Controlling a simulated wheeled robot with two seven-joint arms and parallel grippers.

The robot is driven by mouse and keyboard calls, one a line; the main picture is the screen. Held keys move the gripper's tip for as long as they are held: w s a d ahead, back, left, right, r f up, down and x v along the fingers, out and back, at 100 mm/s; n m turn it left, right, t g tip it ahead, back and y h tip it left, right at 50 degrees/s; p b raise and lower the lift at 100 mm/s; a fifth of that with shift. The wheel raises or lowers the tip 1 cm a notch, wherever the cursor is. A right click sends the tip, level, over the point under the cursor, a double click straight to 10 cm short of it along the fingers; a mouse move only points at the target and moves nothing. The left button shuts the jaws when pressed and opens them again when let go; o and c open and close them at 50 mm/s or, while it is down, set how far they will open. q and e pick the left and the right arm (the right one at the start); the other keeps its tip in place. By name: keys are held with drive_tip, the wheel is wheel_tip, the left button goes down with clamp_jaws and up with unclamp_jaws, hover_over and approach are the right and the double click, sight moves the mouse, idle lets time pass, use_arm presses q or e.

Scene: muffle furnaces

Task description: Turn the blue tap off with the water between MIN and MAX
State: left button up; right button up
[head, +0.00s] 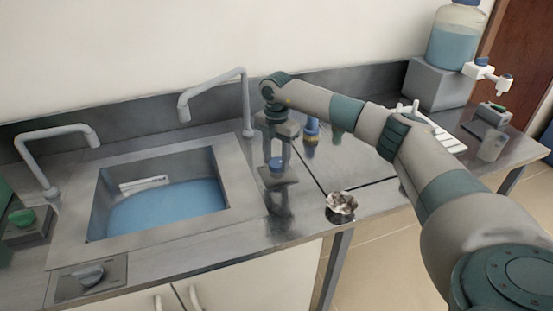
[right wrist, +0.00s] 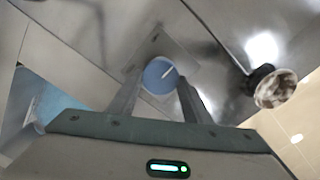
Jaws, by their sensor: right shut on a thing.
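The blue tap knob (head: 276,164) sits on a small metal plate (head: 274,178) on the counter, right of the sink. My right gripper (head: 277,156) points down with its fingers shut on the knob's sides. The right wrist view shows the round blue knob (right wrist: 160,75), with a white mark, between the fingers of my right gripper (right wrist: 161,88). Blue water (head: 165,210) stands in the sink (head: 240,185). A white marked strip (head: 145,184) is on its back wall, too small to read. No stream shows under the grey spout (head: 184,112). My left gripper is out of view.
A second spout (head: 60,132) and a green knob (head: 22,217) are at left, with a grey knob (head: 88,275) in front. A dark metal cup with pale contents (head: 341,207) stands near the counter's front edge. A blue-filled bottle (head: 455,45) stands back right.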

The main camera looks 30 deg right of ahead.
sight(277, 162)
drive_tip(key=shift+w+d+r, duration=0.1)
drive_tip(key=shift+d+r, duration=0.05)
drive_tip(key=shift+r, duration=0.1)
drive_tip(key=o, duration=1)
drive_tip(key=shift+c, duration=0.2)
drive_tip(key=shift+o, duration=0.5)
drive_tip(key=shift+f, duration=0.1)
drive_tip(key=shift+r, duration=0.5)
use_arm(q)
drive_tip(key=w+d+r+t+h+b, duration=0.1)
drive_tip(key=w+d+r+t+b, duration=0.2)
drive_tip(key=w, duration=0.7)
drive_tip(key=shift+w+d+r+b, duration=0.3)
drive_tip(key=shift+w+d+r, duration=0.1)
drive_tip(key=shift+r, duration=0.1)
use_arm(e)
wheel_tip(277, 162, up, 16)
drive_tip(key=shift+r, duration=0.15)
